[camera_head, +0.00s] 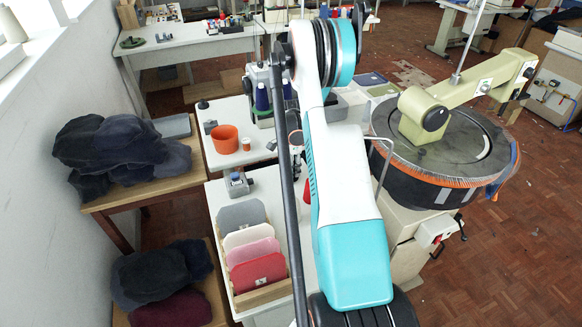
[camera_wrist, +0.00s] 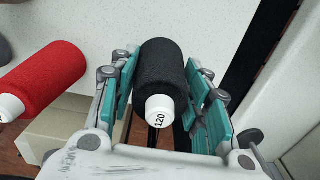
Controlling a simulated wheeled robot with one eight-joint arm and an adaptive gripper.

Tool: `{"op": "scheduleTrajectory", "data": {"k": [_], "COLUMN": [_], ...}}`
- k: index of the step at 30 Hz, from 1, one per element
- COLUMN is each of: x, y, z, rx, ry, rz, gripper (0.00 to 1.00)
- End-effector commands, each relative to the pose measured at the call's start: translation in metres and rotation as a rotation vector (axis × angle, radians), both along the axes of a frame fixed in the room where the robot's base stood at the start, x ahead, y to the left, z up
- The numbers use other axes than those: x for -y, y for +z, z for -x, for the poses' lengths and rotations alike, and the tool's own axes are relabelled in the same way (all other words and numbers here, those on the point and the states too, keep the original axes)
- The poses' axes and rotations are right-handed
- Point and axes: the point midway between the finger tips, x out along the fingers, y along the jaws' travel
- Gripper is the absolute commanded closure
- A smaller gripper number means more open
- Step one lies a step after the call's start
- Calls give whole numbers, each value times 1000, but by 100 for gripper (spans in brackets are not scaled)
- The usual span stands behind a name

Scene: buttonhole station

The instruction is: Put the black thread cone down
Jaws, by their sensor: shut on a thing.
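The black thread cone (camera_wrist: 160,67) shows in the wrist view, with a white end marked "120" facing the camera. My gripper (camera_wrist: 165,88) is shut on it, with teal finger pads on its left and right sides. The cone's far end lies over a pale speckled surface (camera_wrist: 98,28); I cannot tell whether it touches that surface. In the head view my arm covers the gripper, and I cannot make out the black cone there.
A red thread cone (camera_wrist: 42,78) is left of my gripper. In the head view, a rack of coloured cloth pieces (camera_head: 262,292) and an orange pot (camera_head: 224,139) stand on white tables left of my arm. A large round machine (camera_head: 440,150) stands at right.

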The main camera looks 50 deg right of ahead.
Motion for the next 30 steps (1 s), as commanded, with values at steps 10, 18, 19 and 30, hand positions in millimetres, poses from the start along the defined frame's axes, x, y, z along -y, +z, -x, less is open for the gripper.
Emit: {"op": "scheduleTrajectory", "data": {"k": [10, 18, 19, 30], "x": [0, 0, 0, 0], "y": [-1, 10, 14, 88], "z": [0, 0, 0, 0], "rx": [0, 0, 0, 0], "ry": [0, 0, 0, 0], "rz": [0, 0, 0, 0], "gripper": [37, 37, 37, 37]}}
